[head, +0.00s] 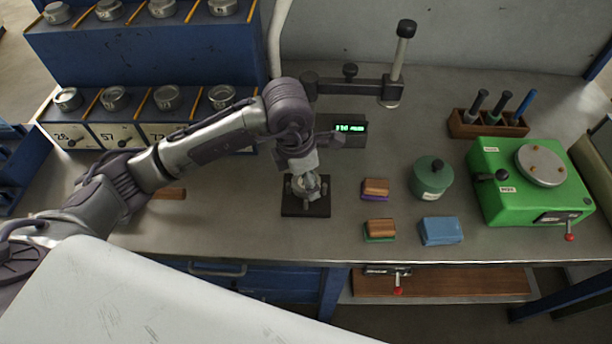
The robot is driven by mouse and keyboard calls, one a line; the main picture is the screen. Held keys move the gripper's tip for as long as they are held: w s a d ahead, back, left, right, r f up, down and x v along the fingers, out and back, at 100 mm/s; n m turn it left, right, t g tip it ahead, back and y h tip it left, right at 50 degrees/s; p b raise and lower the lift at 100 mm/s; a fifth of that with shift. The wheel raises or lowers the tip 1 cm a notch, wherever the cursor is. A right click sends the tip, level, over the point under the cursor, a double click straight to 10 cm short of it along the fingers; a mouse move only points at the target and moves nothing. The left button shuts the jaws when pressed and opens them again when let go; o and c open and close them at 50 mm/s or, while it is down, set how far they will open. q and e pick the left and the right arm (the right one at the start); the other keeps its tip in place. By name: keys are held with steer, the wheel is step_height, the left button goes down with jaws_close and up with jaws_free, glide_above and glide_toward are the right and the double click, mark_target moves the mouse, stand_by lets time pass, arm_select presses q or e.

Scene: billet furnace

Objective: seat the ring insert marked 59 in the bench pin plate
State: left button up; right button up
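The dark square pin plate (319,208) lies on the bench near the middle of the head view. My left gripper (308,186) points down right over it, with its fingers low at the plate's centre. A small silvery shape shows at the fingertips, but I cannot tell finger metal from a ring insert there, nor whether the fingers are open or shut. The pins are hidden. No marking 59 is readable. My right gripper is not in view.
A blue rack (150,58) with metal ring inserts and numbered bins stands at back left. A gauge stand (392,92) and a display (345,130) are behind the plate. Small blocks (380,228), a green pot (431,180) and a green machine (515,195) occupy the right.

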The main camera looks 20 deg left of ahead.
arm_select(q)
steer(key=shift+w+b, duration=0.1)
steer(key=shift+b, duration=0.2)
stand_by(0.9)
steer(key=shift+s+f+b, duration=0.2)
steer(key=shift+f+b, duration=0.2)
steer(key=shift+s+f+b, duration=0.3)
steer(key=shift+f+b, duration=0.15)
steer(key=shift+f, duration=0.05)
steer(key=shift+w+r+p, duration=0.35)
steer(key=shift+r+p, duration=0.1)
steer(key=shift+r, duration=0.4)
steer(key=shift+w+r, duration=0.1)
steer(key=shift+w, duration=0.05)
stand_by(0.9)
